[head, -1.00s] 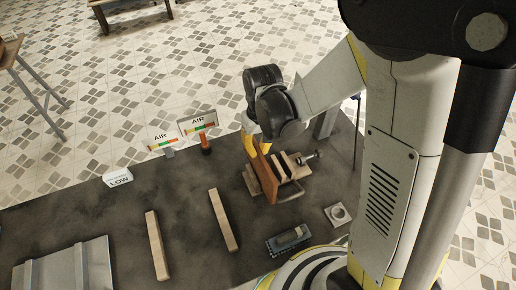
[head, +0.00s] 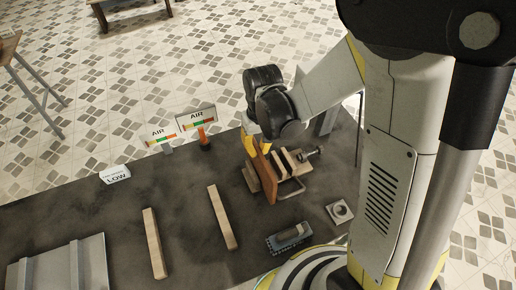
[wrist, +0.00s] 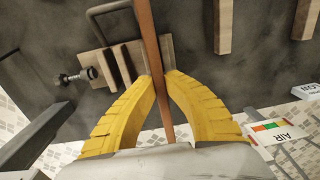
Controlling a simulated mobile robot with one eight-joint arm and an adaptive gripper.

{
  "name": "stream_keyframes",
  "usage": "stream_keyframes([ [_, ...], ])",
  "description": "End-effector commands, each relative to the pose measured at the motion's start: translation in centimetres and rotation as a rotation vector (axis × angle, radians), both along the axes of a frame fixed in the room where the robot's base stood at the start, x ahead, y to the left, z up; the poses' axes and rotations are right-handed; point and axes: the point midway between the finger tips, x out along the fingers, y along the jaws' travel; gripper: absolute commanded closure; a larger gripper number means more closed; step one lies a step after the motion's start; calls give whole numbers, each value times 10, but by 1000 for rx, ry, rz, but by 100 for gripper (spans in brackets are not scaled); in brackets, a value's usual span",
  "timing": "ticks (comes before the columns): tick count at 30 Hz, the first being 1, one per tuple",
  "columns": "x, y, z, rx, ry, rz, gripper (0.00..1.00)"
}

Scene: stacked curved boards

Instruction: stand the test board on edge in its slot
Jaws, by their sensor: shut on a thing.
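The reddish-brown test board (head: 265,178) stands on edge at the left part of a small wooden slotted rack (head: 251,178). In the wrist view the board (wrist: 147,35) shows as a thin edge running between the yellow fingers. My gripper (head: 258,148) is above the board with its fingers shut on the upper part. The gripper (wrist: 161,82) has one finger on each side of the board in the wrist view. The rack's pale upright slats (wrist: 122,62) are beside the board. The board's lower edge is hidden, so I cannot tell whether it is seated in a slot.
A bolt with a dark knob (head: 310,153) sticks out at the rack's right. Two wooden bars (head: 222,218) lie left of the rack. A trowel-like tool (head: 290,238) and a square metal part (head: 339,212) lie in front. AIR signs (head: 197,117) stand behind.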

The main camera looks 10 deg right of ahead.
Motion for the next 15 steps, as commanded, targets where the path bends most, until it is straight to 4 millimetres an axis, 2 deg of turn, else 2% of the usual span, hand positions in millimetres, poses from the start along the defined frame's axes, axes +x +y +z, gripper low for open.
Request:
stream_keyframes([
  [7, 0, 0, -6, 0, 0, 0, 100],
  [8, 0, 0, -6, 0, 0, 0, 82],
  [15, 0, 0, -5, 0, 0, 0, 82],
])
